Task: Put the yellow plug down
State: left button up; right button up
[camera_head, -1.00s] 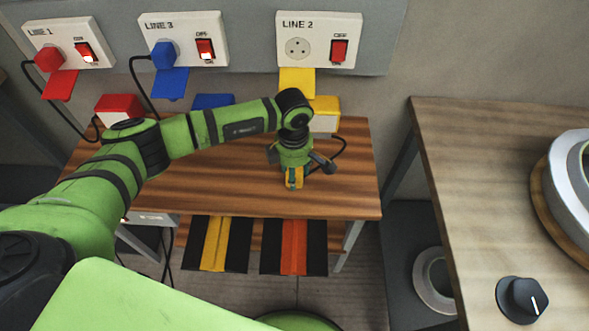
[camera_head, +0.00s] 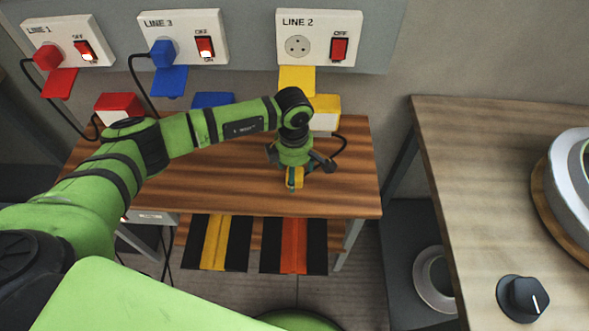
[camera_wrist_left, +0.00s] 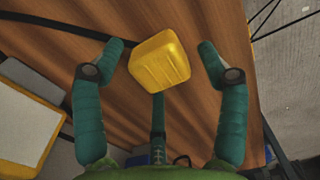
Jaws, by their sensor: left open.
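The yellow plug (camera_wrist_left: 160,60) is on the brown wooden bench (camera_head: 230,180), and in the wrist view it lies between the spread fingers of my left gripper (camera_wrist_left: 163,47). There are gaps between the plug and the two side fingers. A third finger reaches up just below the plug. In the head view my left gripper (camera_head: 294,180) points down at the bench's right part, and a bit of the yellow plug (camera_head: 299,177) shows among its fingers. A dark cord leaves the plug in the wrist view. My right gripper is out of view.
The LINE 2 socket (camera_head: 297,47) on the wall is empty, with its switch (camera_head: 339,49) beside it. Red (camera_head: 48,58) and blue (camera_head: 164,54) plugs sit in LINE 1 and LINE 3. A yellow box (camera_head: 325,112) stands at the bench's back. Another table (camera_head: 470,200) stands at right.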

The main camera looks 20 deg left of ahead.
pick_arm(q)
notch_tip(320, 180, up, 12)
jog(key=b, duration=0.2)
jog(key=shift+r, duration=0.2)
jog(key=shift+f, duration=0.1)
